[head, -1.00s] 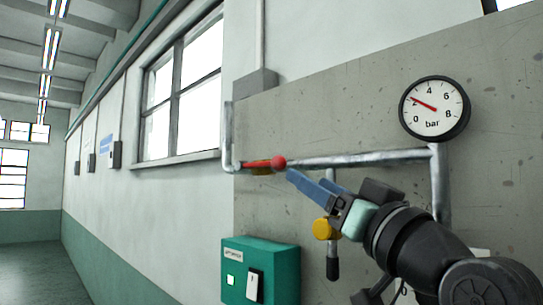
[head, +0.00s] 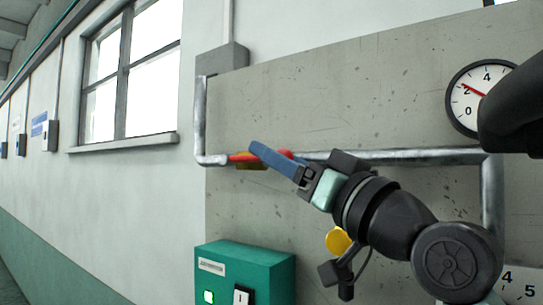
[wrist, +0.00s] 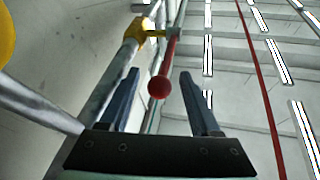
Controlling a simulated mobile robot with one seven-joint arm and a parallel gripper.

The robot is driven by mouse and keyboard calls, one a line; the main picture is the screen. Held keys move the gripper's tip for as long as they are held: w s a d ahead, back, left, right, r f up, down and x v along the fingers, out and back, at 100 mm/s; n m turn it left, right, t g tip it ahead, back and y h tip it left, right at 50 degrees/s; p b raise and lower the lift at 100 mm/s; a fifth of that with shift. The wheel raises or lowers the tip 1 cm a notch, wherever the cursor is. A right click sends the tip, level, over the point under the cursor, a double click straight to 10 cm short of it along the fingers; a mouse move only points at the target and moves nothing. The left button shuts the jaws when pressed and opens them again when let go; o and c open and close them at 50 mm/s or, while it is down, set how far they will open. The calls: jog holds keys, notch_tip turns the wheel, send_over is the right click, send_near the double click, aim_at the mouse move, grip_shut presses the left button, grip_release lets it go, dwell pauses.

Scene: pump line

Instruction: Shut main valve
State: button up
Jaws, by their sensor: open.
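The main valve has a yellow body (wrist: 140,30) on the grey pipe and a red lever (wrist: 170,52) ending in a red ball (wrist: 159,87). In the head view the red lever (head: 240,157) lies roughly along the horizontal pipe (head: 390,157), and its ball end (head: 287,154) is partly hidden behind my blue fingers. My gripper (head: 254,150) is open at the lever. In the wrist view the ball shows between the two spread fingers of my gripper (wrist: 159,74), with gaps on both sides. I cannot tell how deep the ball sits between them.
A pressure gauge (head: 466,100) at the right reads about 2 bar and is partly covered by my arm. A yellow knob (head: 338,241) sits below my wrist. A green switch box (head: 262,263) with a lit green lamp is lower left. The concrete panel (head: 330,105) above the pipe is clear.

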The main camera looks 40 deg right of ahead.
jog(key=shift+s, duration=0.15)
grip_shut()
dwell(1.3)
